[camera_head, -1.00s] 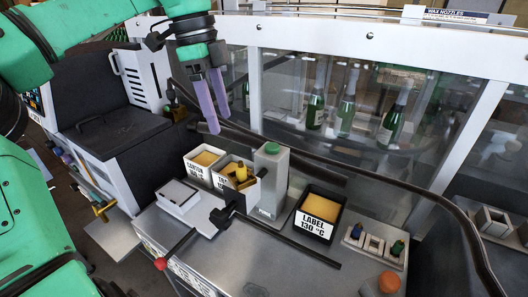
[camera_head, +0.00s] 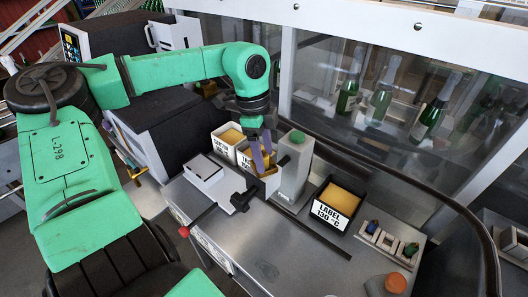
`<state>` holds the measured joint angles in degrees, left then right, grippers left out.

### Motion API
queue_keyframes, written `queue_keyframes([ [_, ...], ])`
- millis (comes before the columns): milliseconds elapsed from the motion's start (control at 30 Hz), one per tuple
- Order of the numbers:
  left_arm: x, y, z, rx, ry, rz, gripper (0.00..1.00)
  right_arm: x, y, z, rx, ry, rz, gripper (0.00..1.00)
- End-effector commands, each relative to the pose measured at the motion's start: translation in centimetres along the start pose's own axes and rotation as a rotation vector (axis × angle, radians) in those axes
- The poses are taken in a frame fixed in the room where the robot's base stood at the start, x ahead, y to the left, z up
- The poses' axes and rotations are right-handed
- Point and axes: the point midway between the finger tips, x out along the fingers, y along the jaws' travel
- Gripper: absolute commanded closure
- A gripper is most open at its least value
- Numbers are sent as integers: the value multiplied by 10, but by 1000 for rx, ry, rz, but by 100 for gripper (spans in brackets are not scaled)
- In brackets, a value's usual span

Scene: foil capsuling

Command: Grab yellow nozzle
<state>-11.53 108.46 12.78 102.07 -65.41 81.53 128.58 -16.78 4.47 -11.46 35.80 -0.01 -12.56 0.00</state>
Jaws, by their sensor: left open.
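The yellow nozzle (camera_head: 269,171) is mostly hidden behind my left gripper's fingers. It is at the white bin (camera_head: 244,163) of yellow material, the nearer of two such bins on the grey workbench. My left gripper (camera_head: 262,162) points down over this bin, its purple fingers apart and beside the nozzle. I cannot tell whether the fingers touch it. My right gripper is not in view.
A grey post with a green button (camera_head: 296,137) stands close to the right of the gripper. A black bin marked LABEL (camera_head: 325,216) lies further right. A red-tipped lever (camera_head: 184,231) is in front. Glass panels with bottles stand behind.

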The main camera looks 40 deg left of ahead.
Motion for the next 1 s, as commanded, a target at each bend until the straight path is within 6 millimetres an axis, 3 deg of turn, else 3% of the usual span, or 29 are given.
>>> queue_keyframes([
  [167,1,0,0,0,0,-2,33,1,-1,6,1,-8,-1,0],
  [333,1,0,0,0,0,-2,98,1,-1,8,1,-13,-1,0],
  [767,-1,-1,0,0,-1,-2,100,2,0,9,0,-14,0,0],
  [867,-9,-2,-1,-1,-1,-5,100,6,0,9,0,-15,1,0],
  [1000,-33,-2,-5,0,-2,-9,100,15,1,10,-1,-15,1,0],
])
